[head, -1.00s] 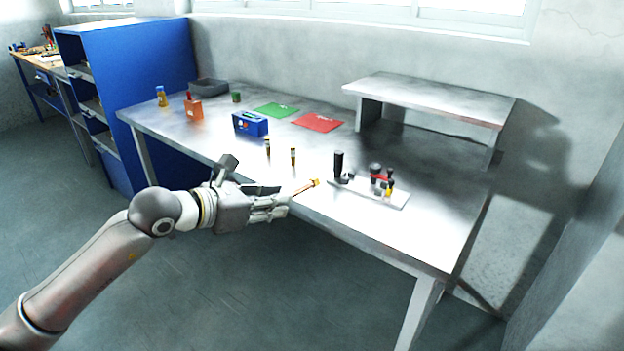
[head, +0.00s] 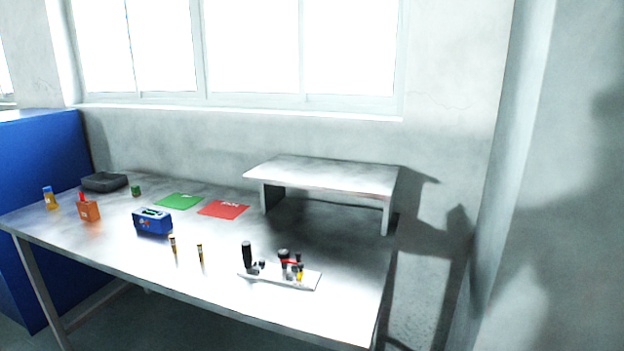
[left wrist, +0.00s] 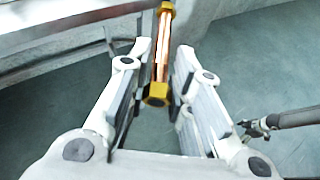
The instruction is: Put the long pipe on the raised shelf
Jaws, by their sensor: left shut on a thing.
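The long pipe (left wrist: 163,50) is copper-coloured with gold hex ends. In the left wrist view it lies between the fingers of my left gripper (left wrist: 163,62), which is shut on it. The pipe's near end points back toward the palm. Neither the pipe nor my left gripper shows in the head view. The raised shelf (head: 325,174) is a grey metal top on two side legs at the back right of the table, and its top is bare. My right gripper (left wrist: 250,128) seems to show small and dark at the right of the left wrist view; its jaws are unclear.
The metal table (head: 110,250) holds a white tray (head: 255,279) with dark fittings in front of the shelf. Two small upright pieces (head: 173,245) (head: 200,253), a blue box (head: 152,222), a red mat (head: 224,209) and a green mat (head: 180,201) are left of it.

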